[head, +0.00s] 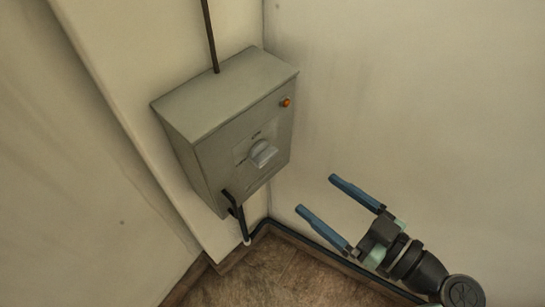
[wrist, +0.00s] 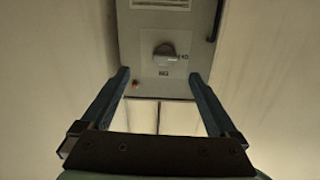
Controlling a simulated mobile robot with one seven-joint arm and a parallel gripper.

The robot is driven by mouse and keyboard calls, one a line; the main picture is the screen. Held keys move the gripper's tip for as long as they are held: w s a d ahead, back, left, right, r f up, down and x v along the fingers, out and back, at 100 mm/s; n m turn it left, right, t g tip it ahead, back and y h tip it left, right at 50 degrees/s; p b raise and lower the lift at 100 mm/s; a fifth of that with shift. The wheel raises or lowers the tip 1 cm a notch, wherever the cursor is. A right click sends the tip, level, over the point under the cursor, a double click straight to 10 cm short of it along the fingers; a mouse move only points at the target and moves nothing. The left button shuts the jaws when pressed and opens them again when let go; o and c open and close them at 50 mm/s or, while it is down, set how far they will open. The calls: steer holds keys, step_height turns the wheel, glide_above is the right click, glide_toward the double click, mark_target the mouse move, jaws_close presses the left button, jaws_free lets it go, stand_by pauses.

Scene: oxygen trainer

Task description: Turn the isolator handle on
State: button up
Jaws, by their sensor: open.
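The isolator handle (head: 262,153) is a light grey knob on a pale plate on the front of a grey metal box (head: 215,95) on the wall. In the wrist view the handle (wrist: 164,50) is ahead, above the gap between my fingers, with small marks on its plate too blurred to read fully. My gripper (head: 316,194) is open and empty, with two long blue fingers. It is right of and below the box in the head view, apart from the handle. Both fingers also show in the wrist view (wrist: 162,76).
An orange-red lamp (head: 287,102) is at the box front's upper right. A dark pipe (head: 210,35) enters the top. A dark cable (head: 330,252) runs along the wall base. The space between gripper and box looks clear.

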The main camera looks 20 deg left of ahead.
mark_target(270, 159)
steer(key=shift+n+y, duration=0.4)
steer(key=shift+y, duration=0.2)
steer(key=x, duration=1.2)
steer(key=shift+s+a+r+p, duration=0.2)
steer(key=shift+s+p, duration=0.1)
steer(key=shift+p, duration=0.1)
steer(key=shift+c, duration=0.3)
steer(key=c, duration=1.3)
